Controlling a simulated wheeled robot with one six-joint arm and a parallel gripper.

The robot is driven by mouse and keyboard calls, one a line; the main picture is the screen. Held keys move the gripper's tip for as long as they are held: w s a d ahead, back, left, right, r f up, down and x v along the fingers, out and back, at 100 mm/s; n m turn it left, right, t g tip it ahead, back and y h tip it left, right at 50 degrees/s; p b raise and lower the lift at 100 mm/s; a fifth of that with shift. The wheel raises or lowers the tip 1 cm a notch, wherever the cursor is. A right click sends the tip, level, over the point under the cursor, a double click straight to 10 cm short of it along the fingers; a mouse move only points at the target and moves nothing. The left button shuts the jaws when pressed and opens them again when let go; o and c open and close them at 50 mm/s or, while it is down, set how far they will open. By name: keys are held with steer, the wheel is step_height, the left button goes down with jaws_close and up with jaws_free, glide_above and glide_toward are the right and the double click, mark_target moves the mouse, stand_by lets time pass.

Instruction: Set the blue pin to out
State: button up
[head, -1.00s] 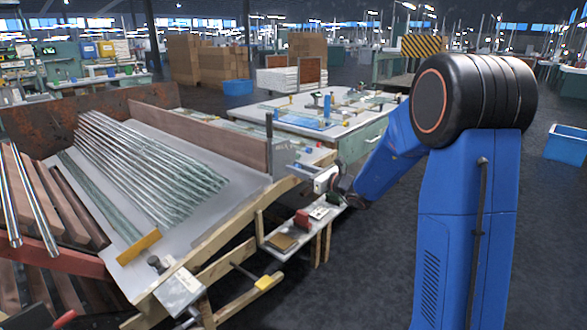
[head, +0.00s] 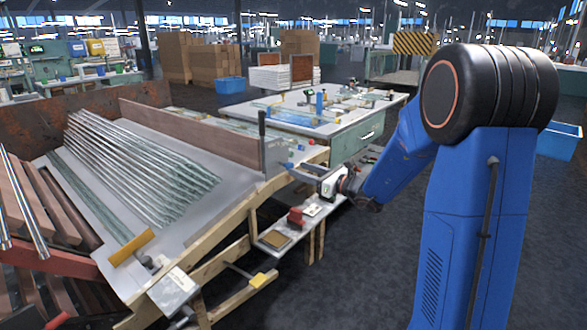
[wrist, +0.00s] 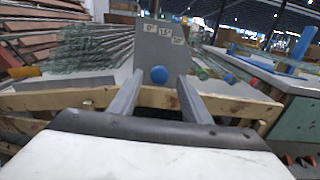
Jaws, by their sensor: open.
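The blue pin (wrist: 159,74) shows as a round blue knob at the front of a grey plate (wrist: 152,45) marked with several angle labels, the first 0 and 15. My gripper (wrist: 160,79) is open, with one finger on each side of the knob in the wrist view. I cannot tell whether the fingertips reach past it or touch it. In the head view my gripper (head: 304,173) points left at the grey plate (head: 275,156) on the rack's right end. A small blue spot near the fingertips there may be the pin. The pin's shaft is hidden.
The sloped rack (head: 205,135) holds several glass tubes (head: 140,165). A wooden rail (wrist: 70,99) runs along its near edge. A low shelf (head: 285,232) with small blocks lies below my gripper. A workbench (head: 350,125) stands behind.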

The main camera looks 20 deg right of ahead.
steer(key=v, duration=1.1)
steer(key=shift+s+d, duration=0.25)
steer(key=shift+s, duration=0.05)
steer(key=s+a+f+n+g, duration=0.1)
steer(key=s+a+n+g, duration=0.4)
steer(key=s+a+n, duration=0.4)
steer(key=s+a+f+n+g, duration=0.1)
steer(key=s+a+n+g, duration=0.5)
steer(key=s, duration=0.6)
steer(key=s+d+f+n+h, duration=0.3)
steer(key=s+n+h, duration=0.4)
steer(key=s, duration=0.4)
steer(key=s+d+r+n+t+h, duration=0.1)
steer(key=s+d+n+h, duration=0.2)
steer(key=d+n, duration=0.3)
steer(key=shift+s+d+n+h, duration=0.35)
steer(key=shift+s+d, duration=0.25)
steer(key=shift+d, duration=0.2)
